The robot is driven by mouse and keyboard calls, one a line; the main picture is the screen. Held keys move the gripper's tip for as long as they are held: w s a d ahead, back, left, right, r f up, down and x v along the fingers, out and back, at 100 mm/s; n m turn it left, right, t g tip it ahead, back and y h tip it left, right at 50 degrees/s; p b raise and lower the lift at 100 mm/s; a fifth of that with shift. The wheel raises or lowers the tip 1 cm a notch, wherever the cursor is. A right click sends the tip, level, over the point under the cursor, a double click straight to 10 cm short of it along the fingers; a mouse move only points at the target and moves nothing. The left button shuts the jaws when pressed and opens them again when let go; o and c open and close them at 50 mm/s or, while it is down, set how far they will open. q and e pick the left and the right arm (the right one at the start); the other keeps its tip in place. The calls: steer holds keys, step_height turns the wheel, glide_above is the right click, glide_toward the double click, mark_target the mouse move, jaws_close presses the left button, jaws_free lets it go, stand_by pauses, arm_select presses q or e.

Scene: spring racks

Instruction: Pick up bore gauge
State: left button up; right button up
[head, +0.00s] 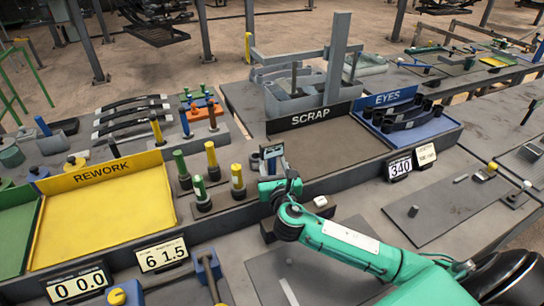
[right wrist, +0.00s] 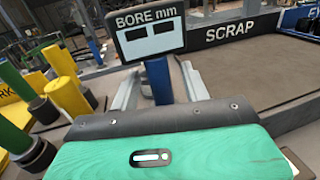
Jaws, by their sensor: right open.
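The bore gauge (right wrist: 150,38) stands upright in the right wrist view, with a dark display head marked "BORE mm" and a blue stem. Its head also shows small in the head view (head: 271,151), just beyond my right gripper (head: 272,166). In the right wrist view my right gripper (right wrist: 160,84) is open, with a grey finger on each side of the blue stem. I cannot tell whether either finger touches it. The gauge's lower part is hidden behind the gripper's body. My left gripper is not in view.
Green- and yellow-handled plugs (head: 211,159) stand close to the left of my right gripper. A yellow REWORK tray (head: 100,215) lies further left. The SCRAP area (head: 325,150) and blue EYES tray (head: 425,131) lie behind and right. A number display (head: 400,168) stands right of the gripper.

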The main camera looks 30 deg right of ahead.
steer(key=shift+w+d, duration=0.15)
steer(key=shift+w, duration=0.55)
steer(key=c, duration=0.9)
